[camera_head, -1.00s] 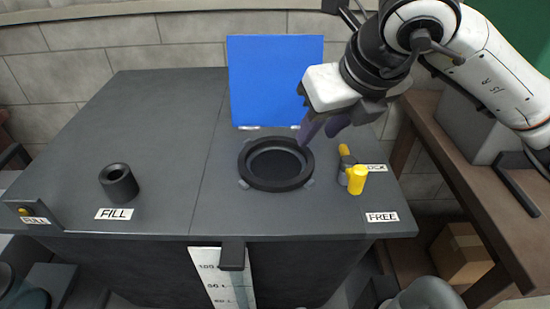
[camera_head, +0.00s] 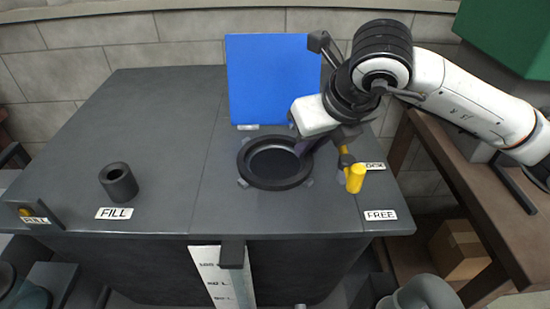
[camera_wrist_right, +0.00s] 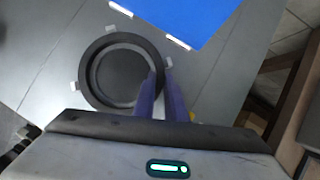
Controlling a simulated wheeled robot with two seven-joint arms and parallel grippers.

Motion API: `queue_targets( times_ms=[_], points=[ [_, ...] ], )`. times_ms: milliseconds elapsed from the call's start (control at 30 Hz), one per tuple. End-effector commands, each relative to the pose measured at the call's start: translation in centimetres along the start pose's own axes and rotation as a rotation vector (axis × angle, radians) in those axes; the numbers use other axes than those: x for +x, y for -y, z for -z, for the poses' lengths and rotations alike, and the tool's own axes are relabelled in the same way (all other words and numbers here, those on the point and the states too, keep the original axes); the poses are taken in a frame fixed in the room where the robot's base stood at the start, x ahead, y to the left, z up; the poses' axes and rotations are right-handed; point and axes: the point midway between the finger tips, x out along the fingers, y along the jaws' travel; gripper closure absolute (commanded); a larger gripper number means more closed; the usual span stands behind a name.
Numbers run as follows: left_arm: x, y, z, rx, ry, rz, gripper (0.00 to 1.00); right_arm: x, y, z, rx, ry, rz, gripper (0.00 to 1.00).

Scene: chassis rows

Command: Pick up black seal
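The black seal (camera_head: 247,174) is a thick dark ring lying flat around a round opening in the grey tabletop. It also shows in the right wrist view (camera_wrist_right: 92,80). My right gripper (camera_head: 302,148) is at the seal's right rim, pointing down. In the right wrist view its two purple fingers (camera_wrist_right: 161,75) are a little apart, one on each side of the right rim, with a narrow gap between them. Whether they touch the seal I cannot tell. The fingertips are partly hidden in the head view. My left gripper is not in view.
A blue panel (camera_head: 272,80) stands behind the seal. A yellow-handled latch (camera_head: 356,178) is close on the right, beside the FREE label (camera_head: 381,215). A black filler tube (camera_head: 119,182) stands at the left. The tabletop between tube and seal is clear.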

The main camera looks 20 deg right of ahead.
Motion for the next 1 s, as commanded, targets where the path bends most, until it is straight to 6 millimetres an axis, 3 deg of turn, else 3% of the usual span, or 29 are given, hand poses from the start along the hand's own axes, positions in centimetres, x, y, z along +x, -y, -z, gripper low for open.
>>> queue_targets(
  times_ms=[367, 800, 1000],
  points=[
    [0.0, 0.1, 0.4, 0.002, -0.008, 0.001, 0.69, -0.5, 0.0, -0.4, 0.000, 0.004, -0.001, 1.00],
    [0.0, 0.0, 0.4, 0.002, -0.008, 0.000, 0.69, -7.4, -0.1, -4.4, 0.001, 0.005, -0.001, 1.00],
    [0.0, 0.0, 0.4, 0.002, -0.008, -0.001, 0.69, -8.7, 0.0, -5.0, 0.001, 0.002, -0.001, 1.00]
  ],
)
